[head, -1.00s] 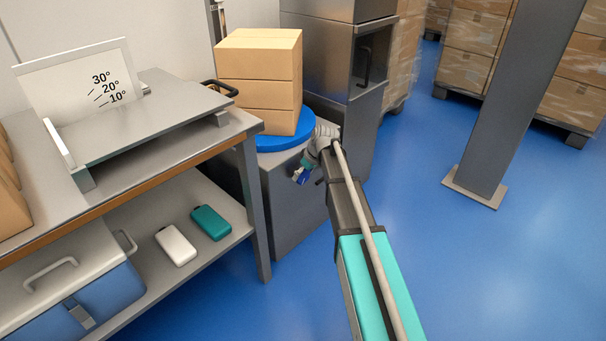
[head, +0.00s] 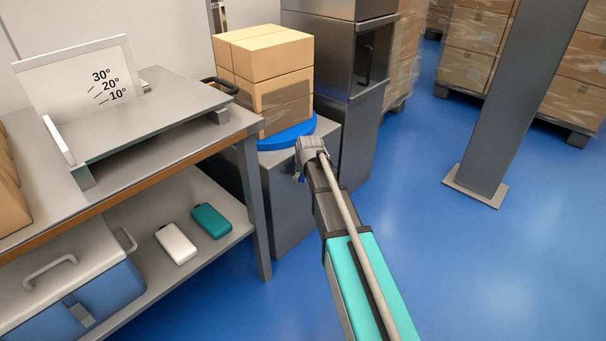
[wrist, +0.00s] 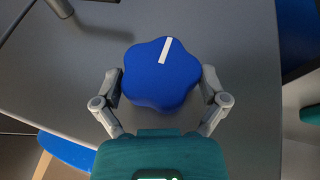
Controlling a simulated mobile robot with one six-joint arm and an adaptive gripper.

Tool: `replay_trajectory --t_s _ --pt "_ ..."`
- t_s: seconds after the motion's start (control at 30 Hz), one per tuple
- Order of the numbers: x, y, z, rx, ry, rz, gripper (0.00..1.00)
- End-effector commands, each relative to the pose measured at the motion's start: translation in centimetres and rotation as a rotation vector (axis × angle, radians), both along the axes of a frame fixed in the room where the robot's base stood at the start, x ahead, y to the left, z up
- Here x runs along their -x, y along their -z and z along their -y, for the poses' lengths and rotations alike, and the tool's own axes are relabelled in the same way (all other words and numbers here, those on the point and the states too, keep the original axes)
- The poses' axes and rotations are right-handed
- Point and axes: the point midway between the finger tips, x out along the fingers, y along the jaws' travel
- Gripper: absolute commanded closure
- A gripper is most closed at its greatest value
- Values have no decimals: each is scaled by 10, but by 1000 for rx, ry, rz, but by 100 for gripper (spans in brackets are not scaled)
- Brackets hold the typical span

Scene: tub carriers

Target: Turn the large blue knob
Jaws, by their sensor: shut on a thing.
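The large blue knob (wrist: 152,82) is lobed, with a white line on its face. In the wrist view the line leans a little right of straight up. My gripper (wrist: 161,86) has one finger on each side of the knob and is shut on it. In the head view my arm hides most of the gripper and the knob, at a grey cabinet (head: 287,205). A blue turntable (head: 290,135) on top of this cabinet carries stacked cardboard boxes (head: 262,62), which sit turned at an angle.
A metal workbench (head: 190,152) stands at left, with an angle board (head: 75,75) marked 10°, 20° and 30°. Its lower shelf holds a blue case (head: 105,290) and white and teal packs. A grey post (head: 510,100) stands at right. The blue floor between is clear.

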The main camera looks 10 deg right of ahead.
Motion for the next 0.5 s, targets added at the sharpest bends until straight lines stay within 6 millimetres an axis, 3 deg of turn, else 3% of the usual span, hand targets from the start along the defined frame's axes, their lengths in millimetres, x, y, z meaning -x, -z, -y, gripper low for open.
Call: replay_trajectory --t_s 0.13,0.17,0.2,0.5 --pt "0 0 0 0 -1 -1 55" --pt "0 0 0 0 -1 -1 4" --pt "0 0 0 0 -1 -1 0" --pt "0 0 0 -1 0 -1 0"
